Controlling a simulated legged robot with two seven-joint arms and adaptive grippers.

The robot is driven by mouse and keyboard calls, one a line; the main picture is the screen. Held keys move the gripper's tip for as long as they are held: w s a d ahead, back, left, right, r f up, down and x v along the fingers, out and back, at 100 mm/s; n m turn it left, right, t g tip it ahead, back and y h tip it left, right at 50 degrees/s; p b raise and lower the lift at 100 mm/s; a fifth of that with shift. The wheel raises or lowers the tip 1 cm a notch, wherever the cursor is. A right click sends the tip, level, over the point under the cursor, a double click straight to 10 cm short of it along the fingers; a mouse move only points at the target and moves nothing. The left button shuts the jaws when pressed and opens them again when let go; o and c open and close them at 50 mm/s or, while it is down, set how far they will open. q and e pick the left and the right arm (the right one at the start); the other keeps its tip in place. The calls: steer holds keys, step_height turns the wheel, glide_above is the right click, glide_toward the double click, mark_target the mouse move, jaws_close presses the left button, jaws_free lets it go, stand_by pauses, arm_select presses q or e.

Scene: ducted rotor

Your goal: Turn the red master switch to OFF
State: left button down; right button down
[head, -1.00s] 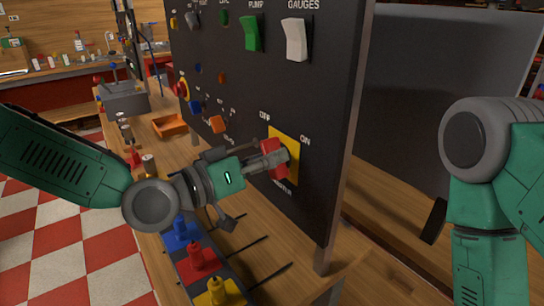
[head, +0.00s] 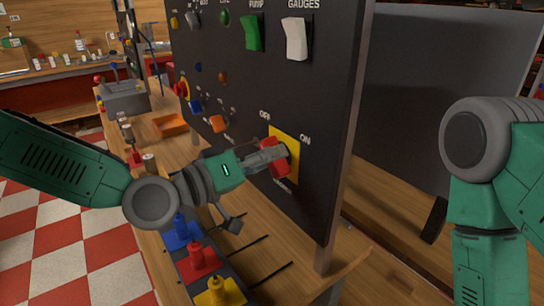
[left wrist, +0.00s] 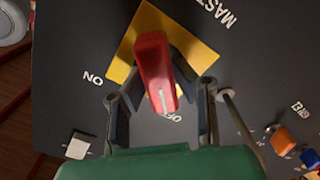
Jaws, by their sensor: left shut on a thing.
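The red master switch (head: 279,170) is a red handle on a yellow plate (head: 291,146), low on the black panel. OFF is printed at the plate's upper left and ON at its right. My left gripper (head: 268,159) is shut on the red handle, which it partly hides in the head view. In the left wrist view the red handle (left wrist: 155,70) stands between my two fingers (left wrist: 160,95), and its white line lies close to the OFF label. My right arm shows at the right, but its gripper is not in view.
The black panel (head: 310,100) also carries a green switch (head: 251,33), a white switch (head: 296,38) and several small knobs. Below my left arm are blue (head: 181,232), red (head: 198,258) and yellow (head: 219,291) fittings on the bench. An orange tray (head: 170,126) lies further back.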

arm_select(q)
steer(key=c, duration=1.6)
jaws_free()
steer(key=shift+w+a+r, duration=0.15)
steer(key=shift+w, duration=0.05)
steer(key=shift+o, duration=1.4)
steer(key=shift+s+a, duration=0.15)
steer(key=shift+a, duration=0.05)
steer(key=v, duration=1.1)
steer(key=shift+a, duration=0.3)
steer(key=shift+s+d, duration=0.1)
